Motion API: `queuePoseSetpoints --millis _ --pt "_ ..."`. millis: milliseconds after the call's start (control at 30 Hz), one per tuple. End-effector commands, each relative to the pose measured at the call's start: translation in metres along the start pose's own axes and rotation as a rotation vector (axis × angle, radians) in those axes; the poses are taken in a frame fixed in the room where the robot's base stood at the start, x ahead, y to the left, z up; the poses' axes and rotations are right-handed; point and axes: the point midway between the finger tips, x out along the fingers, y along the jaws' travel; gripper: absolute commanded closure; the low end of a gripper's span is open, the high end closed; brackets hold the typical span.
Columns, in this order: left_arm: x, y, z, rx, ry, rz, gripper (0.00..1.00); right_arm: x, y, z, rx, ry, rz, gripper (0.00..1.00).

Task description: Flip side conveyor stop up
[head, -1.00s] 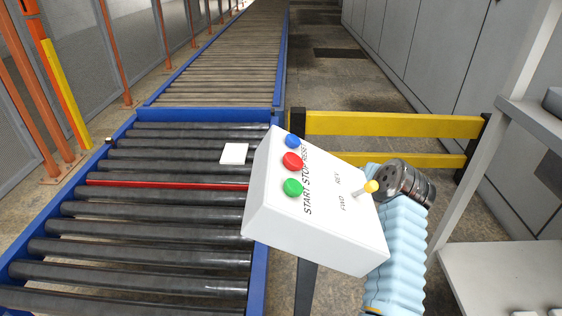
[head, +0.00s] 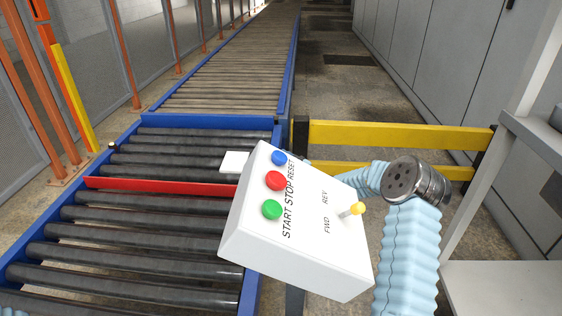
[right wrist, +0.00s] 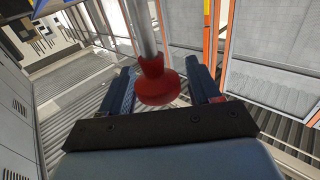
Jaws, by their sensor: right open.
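The side conveyor stop is a red bar (head: 160,187) lying across the dark rollers in the head view. Its broad red face shows, as if it stands up between the rollers. In the right wrist view a red knob (right wrist: 158,88) on a grey rod (right wrist: 144,30) sits between the fingers of my right gripper (right wrist: 160,73). The fingers are apart on both sides of the knob, so the gripper is open around it. In the head view the control box hides my right gripper. My left gripper is not in view.
A white control box (head: 300,225) with blue, red and green buttons and a yellow-tipped switch (head: 352,209) stands in front of my right arm. A yellow rail (head: 400,136) runs behind it. A blue-framed roller conveyor (head: 235,70) extends away. A grey shelf (head: 500,285) stands at right.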

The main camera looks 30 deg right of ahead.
Motion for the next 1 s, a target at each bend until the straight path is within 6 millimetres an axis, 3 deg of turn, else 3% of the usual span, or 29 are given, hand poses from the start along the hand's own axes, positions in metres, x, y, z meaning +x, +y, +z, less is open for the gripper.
queuePoseSetpoints --millis 167,600,800,1000 --pt "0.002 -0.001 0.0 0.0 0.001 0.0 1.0 -0.017 0.001 0.001 -0.001 -0.002 0.002 0.38" --pt "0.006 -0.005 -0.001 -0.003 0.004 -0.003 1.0 -0.116 0.001 0.0 -0.002 -0.001 0.003 0.38" --pt "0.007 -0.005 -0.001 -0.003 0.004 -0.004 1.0 -0.136 0.001 0.0 -0.001 0.001 0.001 0.38" --pt "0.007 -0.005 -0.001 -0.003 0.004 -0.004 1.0 -0.138 0.0 0.0 0.0 0.001 0.0 0.38"
